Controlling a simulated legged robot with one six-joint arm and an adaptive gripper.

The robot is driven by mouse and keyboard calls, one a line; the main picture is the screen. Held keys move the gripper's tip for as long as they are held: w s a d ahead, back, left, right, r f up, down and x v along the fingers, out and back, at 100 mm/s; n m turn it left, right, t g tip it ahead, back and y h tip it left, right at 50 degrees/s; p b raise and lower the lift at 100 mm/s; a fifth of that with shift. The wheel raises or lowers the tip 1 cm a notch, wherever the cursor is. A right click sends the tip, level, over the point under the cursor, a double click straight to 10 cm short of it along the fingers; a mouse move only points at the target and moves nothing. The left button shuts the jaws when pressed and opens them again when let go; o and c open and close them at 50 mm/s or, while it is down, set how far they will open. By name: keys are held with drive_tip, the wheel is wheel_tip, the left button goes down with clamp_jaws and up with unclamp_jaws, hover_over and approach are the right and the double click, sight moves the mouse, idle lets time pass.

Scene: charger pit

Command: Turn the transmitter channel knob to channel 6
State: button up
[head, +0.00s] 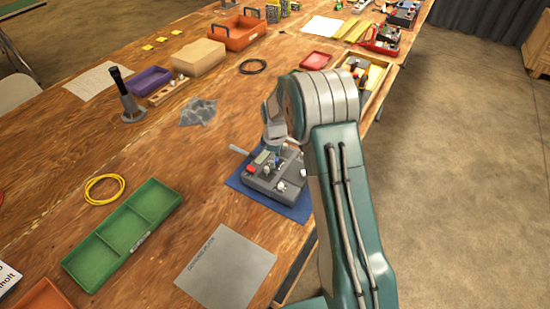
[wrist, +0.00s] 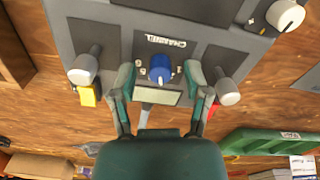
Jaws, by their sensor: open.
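The grey transmitter (head: 262,182) lies on a blue mat at the bench edge in the head view, and its panel (wrist: 117,42) fills the top of the wrist view. The blue channel knob (wrist: 162,72) sits below the upside-down CHANNEL label (wrist: 160,42). Small digits show around it, a 6 and a 5 at its left and a 1 at its right; its exact setting is too small to tell. My gripper (wrist: 160,78) is open, with one finger on each side of the knob and gaps visible between. In the head view my arm partly hides the transmitter.
Two grey sticks (wrist: 85,65) (wrist: 230,88) flank the knob, with a white knob (wrist: 285,15) at the corner. A yellow switch (wrist: 88,97) is near the left stick. A green tray (head: 122,235) and grey plate (head: 227,268) lie nearby on the bench.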

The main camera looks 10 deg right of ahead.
drive_tip(key=shift+c, duration=0.2)
clamp_jaws()
drive_tip(key=shift+m, duration=0.4)
drive_tip(key=m, duration=0.3)
drive_tip(key=shift+m, duration=0.4)
drive_tip(key=m, duration=0.4)
drive_tip(key=shift+f+m, duration=0.1)
drive_tip(key=shift+m, duration=0.2)
drive_tip(key=m, duration=0.8)
drive_tip(key=shift+m, duration=0.3)
